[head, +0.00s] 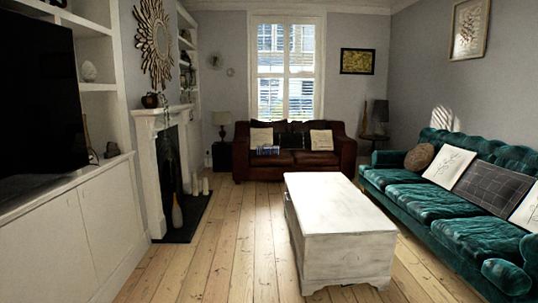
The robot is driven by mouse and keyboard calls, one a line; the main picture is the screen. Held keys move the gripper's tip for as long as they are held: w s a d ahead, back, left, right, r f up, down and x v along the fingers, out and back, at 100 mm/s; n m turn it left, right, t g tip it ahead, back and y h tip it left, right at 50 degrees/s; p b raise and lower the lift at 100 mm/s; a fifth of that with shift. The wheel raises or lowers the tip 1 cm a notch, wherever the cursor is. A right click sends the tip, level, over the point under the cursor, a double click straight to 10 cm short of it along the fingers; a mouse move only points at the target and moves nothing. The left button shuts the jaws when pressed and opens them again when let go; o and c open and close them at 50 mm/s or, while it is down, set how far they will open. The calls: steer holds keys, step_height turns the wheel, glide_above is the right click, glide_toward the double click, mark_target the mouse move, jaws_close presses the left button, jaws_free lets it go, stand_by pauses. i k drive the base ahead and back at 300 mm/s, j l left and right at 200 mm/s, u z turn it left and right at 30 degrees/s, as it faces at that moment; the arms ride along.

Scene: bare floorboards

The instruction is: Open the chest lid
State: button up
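A white, worn-looking chest (343,235) stands on the floorboards right of the middle in the head view. Its long flat lid (335,202) is shut and its top is bare. The near end and part of the left long side of the chest show; its right long side is hidden. My gripper and arm are not in view.
A green sofa (450,222) stands to the right with a narrow floor strip beside the chest. A brown sofa (315,160) is behind it. A fireplace (170,165) and white cabinets (70,240) line the left. Floorboards (220,245) left of the chest are clear.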

mark_target(325, 204)
steer(key=i+l, duration=0.1)
steer(key=i, duration=1.75)
steer(key=i+l, duration=0.1)
steer(key=i, duration=1.7)
steer(key=i+j, duration=0.85)
steer(key=j, duration=0.2)
steer(key=i+j+z, duration=0.1)
steer(key=i+j, duration=0.75)
steer(key=j, duration=0.25)
steer(key=i+j, duration=0.45)
steer(key=j+z, duration=0.05)
steer(key=j, duration=0.05)
